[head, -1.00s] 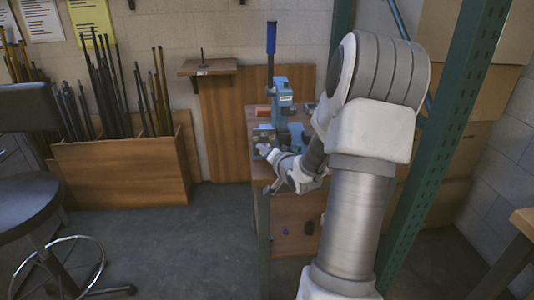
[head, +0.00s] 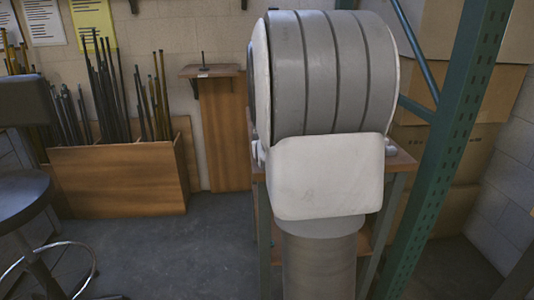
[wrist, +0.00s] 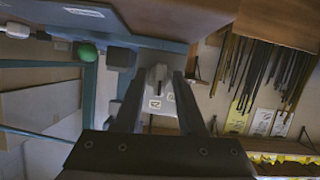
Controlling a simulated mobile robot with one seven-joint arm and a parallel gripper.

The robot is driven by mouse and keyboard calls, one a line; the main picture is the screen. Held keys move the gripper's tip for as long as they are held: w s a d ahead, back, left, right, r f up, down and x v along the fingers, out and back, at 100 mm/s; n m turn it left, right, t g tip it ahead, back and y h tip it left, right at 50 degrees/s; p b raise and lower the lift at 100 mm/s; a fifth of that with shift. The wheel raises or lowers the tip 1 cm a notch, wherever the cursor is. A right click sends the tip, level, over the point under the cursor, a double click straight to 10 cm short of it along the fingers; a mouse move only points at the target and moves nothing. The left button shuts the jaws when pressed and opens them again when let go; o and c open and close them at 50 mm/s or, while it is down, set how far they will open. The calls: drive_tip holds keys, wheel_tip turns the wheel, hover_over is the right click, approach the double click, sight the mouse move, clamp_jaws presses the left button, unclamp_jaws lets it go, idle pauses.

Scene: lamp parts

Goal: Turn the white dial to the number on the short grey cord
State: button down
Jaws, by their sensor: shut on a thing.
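In the wrist view my gripper (wrist: 160,76) reaches up the middle of the picture, with one dark finger on each side of a small pale knob, likely the white dial (wrist: 157,78). It is shut on this knob. A light plate (wrist: 160,103) with small square labels shows between the fingers; the marks on them are too small to read. I cannot tell which number the dial points to. I do not see the short grey cord in either view. In the head view my arm hides the gripper and the dial.
In the head view a workbench (head: 398,164) shows behind my arm. A green rack post (head: 458,130) stands close on the right. A wooden bin of rods (head: 118,180) and a stool (head: 20,195) are at left. A green ball (wrist: 87,52) shows in the wrist view. The floor at centre left is free.

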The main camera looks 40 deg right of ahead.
drive_tip(key=shift+w+a+r+n+g+h+p, duration=0.15)
drive_tip(key=shift+n+h+p, duration=0.1)
drive_tip(key=shift+n+p, duration=0.2)
drive_tip(key=shift+s+a+n+g+h+p, duration=0.15)
drive_tip(key=shift+n+h+p, duration=0.1)
drive_tip(key=shift+n+p, duration=0.2)
drive_tip(key=n+h+p, duration=0.1)
drive_tip(key=p, duration=0.2)
drive_tip(key=shift+w+d+r+n+g+p, duration=0.1)
drive_tip(key=shift+n+g+p, duration=0.2)
drive_tip(key=shift+f+n+h+p, duration=0.15)
drive_tip(key=shift+n+h+p, duration=0.35)
drive_tip(key=shift+n+p, duration=0.35)
drive_tip(key=shift+f+n+h+p, duration=0.15)
drive_tip(key=shift+n+h+p, duration=0.45)
drive_tip(key=shift+p, duration=0.4)
drive_tip(key=c, duration=0.8)
unclamp_jaws()
drive_tip(key=shift+d, duration=0.1)
drive_tip(key=shift+c, duration=0.2)
